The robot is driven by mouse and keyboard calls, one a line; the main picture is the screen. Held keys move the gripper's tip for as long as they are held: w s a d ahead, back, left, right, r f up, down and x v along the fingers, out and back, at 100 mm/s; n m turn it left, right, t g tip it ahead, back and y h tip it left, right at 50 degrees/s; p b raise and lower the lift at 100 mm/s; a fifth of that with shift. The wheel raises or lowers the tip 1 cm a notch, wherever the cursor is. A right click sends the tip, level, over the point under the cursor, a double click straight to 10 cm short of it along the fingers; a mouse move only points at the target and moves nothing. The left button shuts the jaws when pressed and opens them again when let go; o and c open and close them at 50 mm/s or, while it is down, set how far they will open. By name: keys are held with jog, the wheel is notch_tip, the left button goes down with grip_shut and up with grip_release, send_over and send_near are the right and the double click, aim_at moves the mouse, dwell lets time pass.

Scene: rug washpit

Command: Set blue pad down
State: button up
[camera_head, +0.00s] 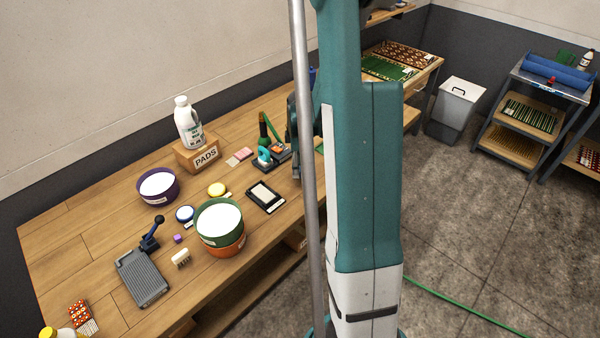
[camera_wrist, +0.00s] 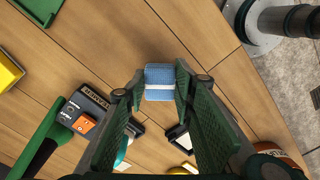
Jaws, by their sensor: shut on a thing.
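In the wrist view the blue pad (camera_wrist: 160,76), with a white band across it, sits between my fingertips. My gripper (camera_wrist: 160,84) is shut on it, one green finger on each side. The pad is above the wooden bench (camera_wrist: 100,30); I cannot tell whether it touches the wood. In the head view my arm hides the pad and most of my gripper.
In the wrist view a dark labelled device (camera_wrist: 88,108) with an orange patch lies left of my fingers, near a green handle (camera_wrist: 40,140). The head view shows a PADS box (camera_head: 206,157), bowls, and a black-framed white pad (camera_head: 264,195). Wood around the blue pad is bare.

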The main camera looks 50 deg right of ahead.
jog(key=shift+f, duration=1.2)
jog(key=shift+f, duration=0.15)
jog(key=o, duration=0.7)
jog(key=shift+o, duration=0.2)
jog(key=shift+r, duration=0.2)
notch_tip(320, 180, up, 12)
jog(key=shift+p, duration=0.35)
